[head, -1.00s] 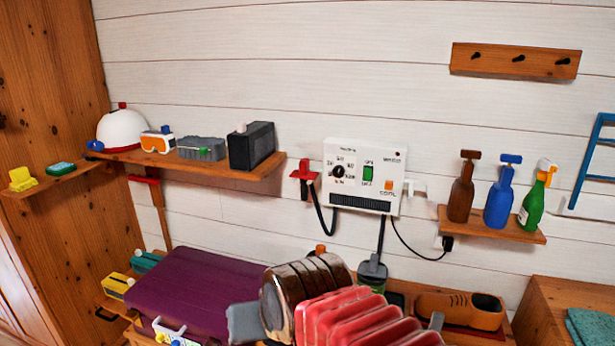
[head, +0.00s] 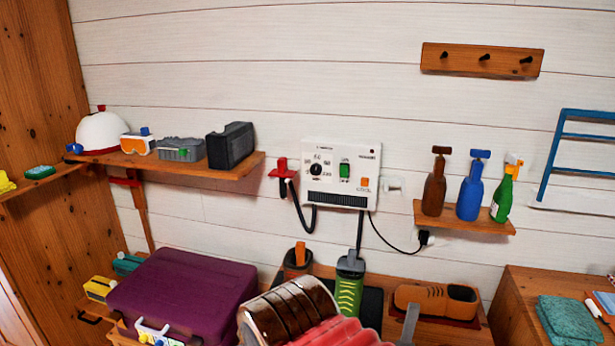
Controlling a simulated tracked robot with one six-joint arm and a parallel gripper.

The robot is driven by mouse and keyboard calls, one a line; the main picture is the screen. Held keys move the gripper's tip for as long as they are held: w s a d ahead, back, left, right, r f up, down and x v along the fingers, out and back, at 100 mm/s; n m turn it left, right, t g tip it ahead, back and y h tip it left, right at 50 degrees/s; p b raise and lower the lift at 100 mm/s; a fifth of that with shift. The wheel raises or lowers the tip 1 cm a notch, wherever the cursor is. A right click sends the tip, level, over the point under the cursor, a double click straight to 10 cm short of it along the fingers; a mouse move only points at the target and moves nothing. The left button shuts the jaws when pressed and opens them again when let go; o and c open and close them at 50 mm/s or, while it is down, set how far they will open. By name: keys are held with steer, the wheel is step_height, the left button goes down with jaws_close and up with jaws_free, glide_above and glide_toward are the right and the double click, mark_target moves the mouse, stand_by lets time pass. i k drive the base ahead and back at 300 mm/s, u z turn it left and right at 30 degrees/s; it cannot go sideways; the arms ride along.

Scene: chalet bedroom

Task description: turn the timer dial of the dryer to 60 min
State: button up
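The dryer (head: 332,199) is a white box on the plank wall, near the middle of the head view. Its timer dial (head: 316,169) is a small round black knob on the left of its face, ringed by small printed marks. The pointer's direction is too small to read surely. To its right are a green switch (head: 345,171) and an orange button (head: 365,182). Brown and red ribbed parts of my arm fill the bottom middle, well below and apart from the dryer. A grey piece beside them may be a finger; I cannot make out both fingertips.
A shelf (head: 240,165) with a helmet and boxes is left of the dryer; a bottle shelf (head: 465,222) is right. A black hose and cable hang below it. The wall before the dial looks clear.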

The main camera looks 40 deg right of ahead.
mark_target(316, 169)
steer(key=u, duration=0.5)
steer(key=k, duration=1.25)
steer(key=u, duration=0.45)
steer(key=i, duration=1.65)
steer(key=z, duration=1)
steer(key=i, duration=0.7)
steer(key=z, duration=0.5)
